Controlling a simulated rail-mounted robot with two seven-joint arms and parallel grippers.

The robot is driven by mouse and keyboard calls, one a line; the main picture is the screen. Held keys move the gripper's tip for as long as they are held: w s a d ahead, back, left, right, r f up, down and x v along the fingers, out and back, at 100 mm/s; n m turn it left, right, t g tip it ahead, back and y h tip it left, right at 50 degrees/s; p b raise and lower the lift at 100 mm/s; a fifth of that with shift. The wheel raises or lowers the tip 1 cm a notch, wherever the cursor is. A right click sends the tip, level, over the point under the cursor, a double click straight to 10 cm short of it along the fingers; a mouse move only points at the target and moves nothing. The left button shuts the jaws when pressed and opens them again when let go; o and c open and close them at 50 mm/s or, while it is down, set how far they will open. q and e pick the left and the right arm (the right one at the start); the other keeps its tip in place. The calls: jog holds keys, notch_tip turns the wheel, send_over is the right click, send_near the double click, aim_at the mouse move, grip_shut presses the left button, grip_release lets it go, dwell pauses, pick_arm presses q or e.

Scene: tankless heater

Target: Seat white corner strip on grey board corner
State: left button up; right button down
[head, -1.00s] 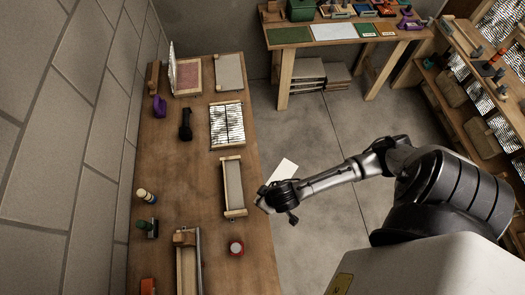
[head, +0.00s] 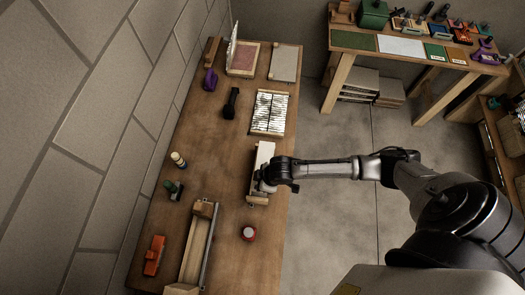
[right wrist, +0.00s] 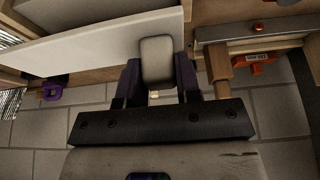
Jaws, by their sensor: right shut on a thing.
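In the head view my right gripper (head: 267,184) is over the near part of the light wooden holder (head: 257,200) that carries the grey board. In the right wrist view its dark fingers (right wrist: 158,82) are shut around a pale grey block-like part beside the long white strip (right wrist: 95,42). The strip runs from the left edge to just past the fingers, slightly tilted. In the head view a pale surface (head: 262,156) shows beyond the gripper; I cannot tell strip from board there. The gripper hides the holder's near corner, and contact is unclear. My left gripper is not in view.
A slatted panel (head: 270,112) and a black tool (head: 230,103) lie farther off. The wall borders the left.

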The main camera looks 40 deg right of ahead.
dwell(0.3)
jog(key=shift+r+p, duration=0.15)
jog(key=shift+p, duration=0.35)
jog(key=shift+f+b, duration=1.35)
jog(key=shift+f, duration=1.55)
jog(key=shift+p, duration=0.3)
jog(key=shift+f, duration=0.5)
